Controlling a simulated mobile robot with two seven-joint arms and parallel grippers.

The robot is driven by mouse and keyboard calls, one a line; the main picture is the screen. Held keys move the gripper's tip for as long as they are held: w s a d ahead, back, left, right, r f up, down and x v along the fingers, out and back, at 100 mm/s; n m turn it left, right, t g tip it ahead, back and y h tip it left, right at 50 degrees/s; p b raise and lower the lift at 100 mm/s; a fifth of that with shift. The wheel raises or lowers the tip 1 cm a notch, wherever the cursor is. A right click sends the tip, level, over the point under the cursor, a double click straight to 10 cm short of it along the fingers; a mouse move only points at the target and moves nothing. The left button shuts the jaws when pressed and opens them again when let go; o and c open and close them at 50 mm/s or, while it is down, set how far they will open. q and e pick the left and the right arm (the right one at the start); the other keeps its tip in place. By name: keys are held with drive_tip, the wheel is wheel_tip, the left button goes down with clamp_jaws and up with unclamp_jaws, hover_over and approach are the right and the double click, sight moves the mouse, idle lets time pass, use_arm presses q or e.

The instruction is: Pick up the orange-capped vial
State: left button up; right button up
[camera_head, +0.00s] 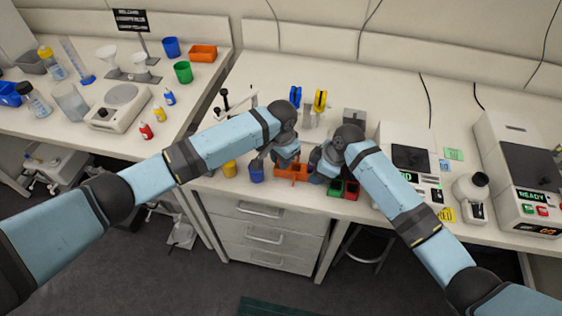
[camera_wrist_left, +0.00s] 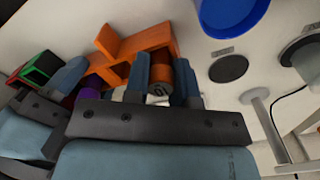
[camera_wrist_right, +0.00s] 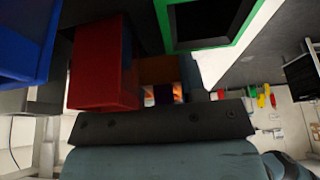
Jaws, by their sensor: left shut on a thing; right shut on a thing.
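The orange-capped vial (camera_wrist_left: 160,72) is between the two fingers of my left gripper (camera_wrist_left: 160,88) in the left wrist view. The gripper is shut on it, beside the orange rack (camera_wrist_left: 118,45). In the head view the rack (camera_head: 293,171) lies between my left gripper (camera_head: 280,163) and right gripper (camera_head: 318,175). My right gripper appears shut on the rack's end; its fingertips are mostly hidden in the right wrist view. A purple-topped item (camera_wrist_left: 88,97) shows near the rack, partly hidden. The vial cannot be made out in the head view.
A blue cup (camera_head: 256,174) and a yellow cup (camera_head: 229,169) stand left of the rack. Red (camera_head: 352,189) and green (camera_head: 335,188) bins sit close to my right gripper at the bench edge.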

use_arm(q)
wheel_tip(320, 180, up, 10)
use_arm(e)
drive_tip(key=o, duration=1)
